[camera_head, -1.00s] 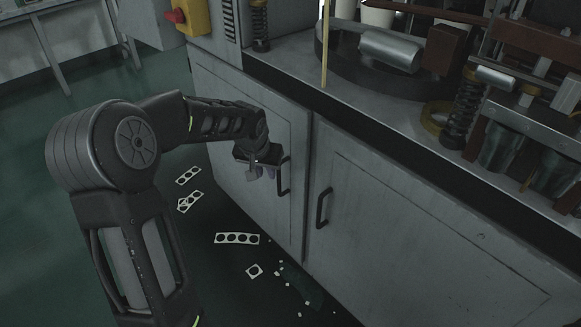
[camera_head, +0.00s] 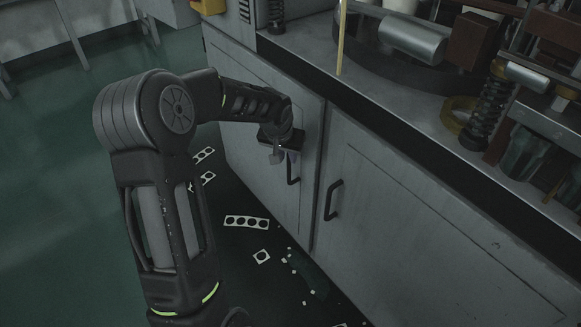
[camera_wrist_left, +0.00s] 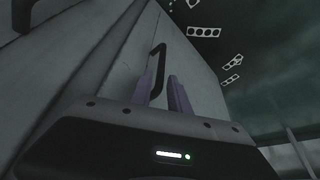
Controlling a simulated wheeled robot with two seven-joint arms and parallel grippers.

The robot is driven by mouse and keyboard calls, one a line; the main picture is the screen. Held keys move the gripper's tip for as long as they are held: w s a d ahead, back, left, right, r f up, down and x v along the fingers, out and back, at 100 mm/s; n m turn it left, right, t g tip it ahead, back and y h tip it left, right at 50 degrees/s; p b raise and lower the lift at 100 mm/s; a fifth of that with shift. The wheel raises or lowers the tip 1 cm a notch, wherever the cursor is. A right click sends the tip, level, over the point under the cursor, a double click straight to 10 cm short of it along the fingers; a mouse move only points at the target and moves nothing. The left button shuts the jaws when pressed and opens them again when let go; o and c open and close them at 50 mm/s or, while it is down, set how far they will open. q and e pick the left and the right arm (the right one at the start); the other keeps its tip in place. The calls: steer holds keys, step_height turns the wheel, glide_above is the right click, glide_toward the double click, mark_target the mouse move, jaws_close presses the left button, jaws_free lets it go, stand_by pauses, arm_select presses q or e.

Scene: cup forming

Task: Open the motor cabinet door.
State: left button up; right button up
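The grey cabinet has two doors side by side, and both look shut. The left door (camera_head: 257,176) has a dark bar handle (camera_head: 293,172), and the right door (camera_head: 416,218) has a similar handle (camera_head: 332,200). My left gripper (camera_head: 277,155) is in front of the left door, just left of the upper part of its handle. In the left wrist view, the two fingers (camera_wrist_left: 161,92) are apart, with the dark handle (camera_wrist_left: 157,66) showing just beyond and between their tips. I cannot tell whether they touch it. My right gripper is not in view.
A machine with a metal cylinder (camera_head: 414,38) and a dark spring (camera_head: 487,115) stands on the cabinet top. Flat punched strips (camera_head: 246,222) and small scraps lie on the floor before the doors. Green floor (camera_head: 60,200) is open at the left.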

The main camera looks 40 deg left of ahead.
mark_target(290, 166)
arm_select(q)
steer(key=b+x, duration=0.1)
steer(key=x, duration=0.7)
steer(key=shift+f, duration=0.2)
jaws_close()
steer(key=shift+r, duration=0.1)
stand_by(1.0)
